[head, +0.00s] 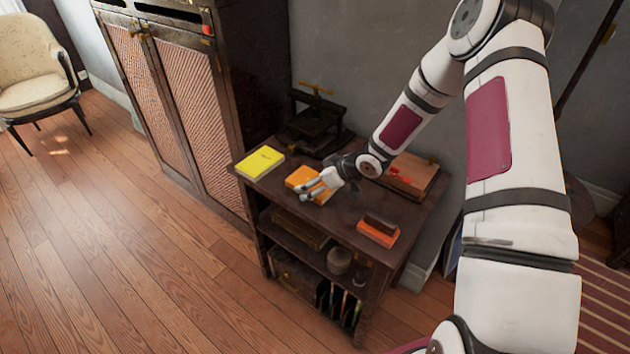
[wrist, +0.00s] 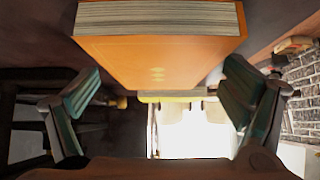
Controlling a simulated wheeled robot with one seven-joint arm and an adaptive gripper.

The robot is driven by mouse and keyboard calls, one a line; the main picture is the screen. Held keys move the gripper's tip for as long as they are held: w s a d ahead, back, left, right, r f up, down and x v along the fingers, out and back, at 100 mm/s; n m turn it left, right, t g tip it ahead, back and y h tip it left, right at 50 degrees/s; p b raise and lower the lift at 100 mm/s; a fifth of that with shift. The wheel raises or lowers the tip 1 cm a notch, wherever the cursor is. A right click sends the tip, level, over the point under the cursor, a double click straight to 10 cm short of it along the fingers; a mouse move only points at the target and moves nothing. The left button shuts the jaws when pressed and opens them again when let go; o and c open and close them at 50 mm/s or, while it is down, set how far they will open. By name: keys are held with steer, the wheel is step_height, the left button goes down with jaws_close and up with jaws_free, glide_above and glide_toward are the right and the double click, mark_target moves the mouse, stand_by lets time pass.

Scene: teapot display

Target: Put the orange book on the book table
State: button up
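The orange book (head: 297,177) lies flat on the dark wooden shelf table (head: 345,215), in the middle of its top. In the wrist view the orange book (wrist: 160,55) fills the upper centre, its page edge towards the camera. My gripper (head: 306,190) is at the book from the right in the head view and covers part of it. In the wrist view the fingers of my gripper (wrist: 165,90) are wide apart, one on each side of the book. I cannot tell whether they touch it.
A yellow book (head: 259,162) lies left of the orange one. An orange-and-brown block (head: 378,231) is near the front right edge. A reddish-brown box (head: 410,175) and a dark press (head: 314,125) stand behind. A tall cabinet (head: 185,95) stands left.

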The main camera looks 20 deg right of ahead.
steer(key=shift+r, duration=0.1)
steer(key=shift+s+d+r, duration=0.15)
steer(key=shift+r, duration=0.05)
steer(key=s+d+r+m+g+h+p, duration=0.1)
steer(key=s+d+r+h, duration=0.2)
steer(key=s+r, duration=0.45)
steer(key=s+d+r+m+h+p, duration=0.1)
steer(key=s+d+r+m+h, duration=0.25)
steer(key=r, duration=0.75)
steer(key=s+d+r+n+g+h, duration=0.15)
steer(key=s+d+r, duration=0.25)
steer(key=s+r, duration=0.45)
steer(key=s+a+r+m+y, duration=0.1)
steer(key=s+a+r, duration=0.1)
steer(key=s, duration=0.5)
steer(key=s+a+r+m+y, duration=0.1)
steer(key=s+a+r, duration=0.2)
steer(key=s+a, duration=0.2)
steer(key=s+a+r+m+g, duration=0.1)
steer(key=s+a+r+m, duration=0.1)
steer(key=s, duration=0.7)
steer(key=shift+s+a+r+y, duration=0.25)
steer(key=shift+s+a+y, duration=0.15)
steer(key=shift+a, duration=0.45)
steer(key=shift+r+p, duration=0.1)
steer(key=shift+p, duration=0.2)
